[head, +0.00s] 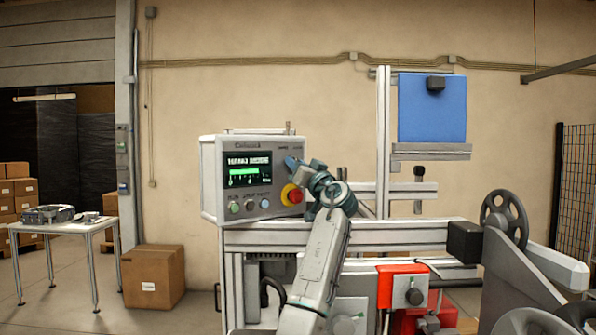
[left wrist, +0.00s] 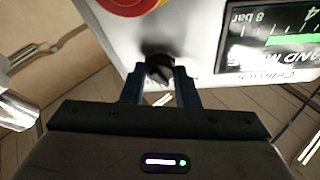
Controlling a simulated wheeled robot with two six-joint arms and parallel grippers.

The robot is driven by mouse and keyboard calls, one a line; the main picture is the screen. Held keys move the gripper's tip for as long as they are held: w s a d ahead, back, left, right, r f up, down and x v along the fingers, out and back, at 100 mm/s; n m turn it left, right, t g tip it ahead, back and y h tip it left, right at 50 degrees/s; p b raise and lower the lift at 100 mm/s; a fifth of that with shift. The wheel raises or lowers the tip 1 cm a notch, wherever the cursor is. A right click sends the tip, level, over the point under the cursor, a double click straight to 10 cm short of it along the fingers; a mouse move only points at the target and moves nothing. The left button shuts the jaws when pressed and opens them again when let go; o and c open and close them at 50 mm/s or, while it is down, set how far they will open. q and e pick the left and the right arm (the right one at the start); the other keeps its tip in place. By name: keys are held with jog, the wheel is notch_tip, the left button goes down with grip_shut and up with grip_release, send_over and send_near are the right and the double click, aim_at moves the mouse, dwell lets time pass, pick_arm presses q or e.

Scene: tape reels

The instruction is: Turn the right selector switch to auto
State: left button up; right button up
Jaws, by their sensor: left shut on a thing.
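A grey control box (head: 211,180) carries a screen (head: 248,169) with green marks and text that seems to read HAND MODE. A black selector knob (left wrist: 158,66) on its face shows in the left wrist view, between the screen (left wrist: 270,40) and the red emergency stop (left wrist: 130,3). My left gripper (head: 292,164) is at the box's upper right face, and its fingers (left wrist: 160,88) are shut on the knob. In the head view the gripper hides the knob. The knob's pointing direction cannot be told. My right gripper is not in view.
The red emergency stop (head: 292,194) in its yellow ring sits just below the gripper. A red box with a dark knob (head: 413,297) and handwheels (head: 504,217) stand to the right.

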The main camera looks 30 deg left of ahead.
pick_arm(q)
jog(key=m+t, duration=0.1)
jog(key=m, duration=0.1)
jog(key=shift+s+m+h, duration=0.1)
jog(key=shift+m+h, duration=0.2)
jog(key=shift+h, duration=0.1)
jog(key=m, duration=0.2)
jog(key=m+t+h, duration=0.1)
jog(key=shift+s+r+m+h, duration=0.1)
jog(key=shift+r+m+h, duration=0.1)
jog(key=shift+m+h, duration=0.15)
jog(key=m+p, duration=0.1)
jog(key=m, duration=0.1)
jog(key=m+h+p, duration=0.1)
jog(key=m, duration=0.1)
jog(key=shift+a+r+t+h, duration=0.1)
jog(key=shift+r+t+h, duration=0.15)
jog(key=shift+t, duration=0.15)
jog(key=shift+s+f+m+h+p, duration=0.1)
jog(key=shift+m+h+p, duration=0.6)
jog(key=shift+m, duration=1.15)
jog(key=o, duration=1)
jog(key=shift+c, duration=0.2)
jog(key=shift+f, duration=0.1)
